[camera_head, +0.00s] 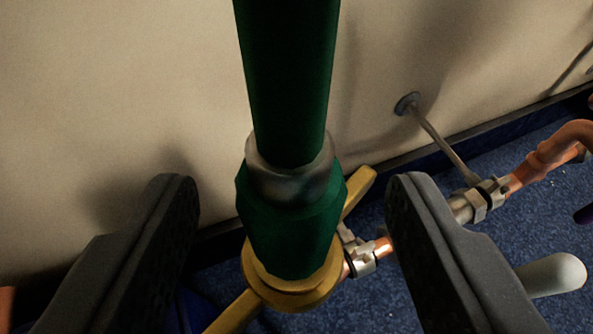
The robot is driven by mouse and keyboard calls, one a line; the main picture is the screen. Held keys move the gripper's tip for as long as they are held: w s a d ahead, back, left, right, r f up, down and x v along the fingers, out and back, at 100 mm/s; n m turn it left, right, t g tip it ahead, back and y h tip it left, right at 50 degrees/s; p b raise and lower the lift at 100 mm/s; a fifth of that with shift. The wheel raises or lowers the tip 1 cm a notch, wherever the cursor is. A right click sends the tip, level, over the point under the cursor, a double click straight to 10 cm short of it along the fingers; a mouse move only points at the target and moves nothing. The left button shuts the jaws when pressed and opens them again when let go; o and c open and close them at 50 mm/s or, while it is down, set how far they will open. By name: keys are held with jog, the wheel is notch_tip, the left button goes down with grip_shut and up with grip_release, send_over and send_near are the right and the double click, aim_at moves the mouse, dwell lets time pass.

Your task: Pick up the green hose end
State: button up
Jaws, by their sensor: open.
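The green hose (287,80) comes down from the top of the view. It ends in a metal collar (290,180) and a wider green hose end (288,228). Below the hose end is a brass-coloured ring with two wing-like arms (290,292). My gripper (285,215) is open, with one dark finger left of the hose end and one right of it. There is a visible gap on each side in the picture. How far the fingers are from the hose in depth I cannot tell.
A copper pipe (550,150) with metal fittings (480,200) runs behind at the right. A thin rod (440,140) fixes to the beige wall (120,90). Blue carpet (520,225) lies below. A pale rounded handle (555,275) shows behind the right finger.

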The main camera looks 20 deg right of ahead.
jog(key=shift+b+x, duration=0.4)
jog(key=shift+x, duration=0.9)
jog(key=c, duration=1.1)
jog(key=shift+c, duration=0.2)
jog(key=shift+r, duration=0.1)
notch_tip(320, 180, up, 10)
jog(key=p, duration=0.3)
jog(key=shift+p, duration=0.3)
jog(key=shift+r+p, duration=1.35)
jog(key=shift+r, duration=0.85)
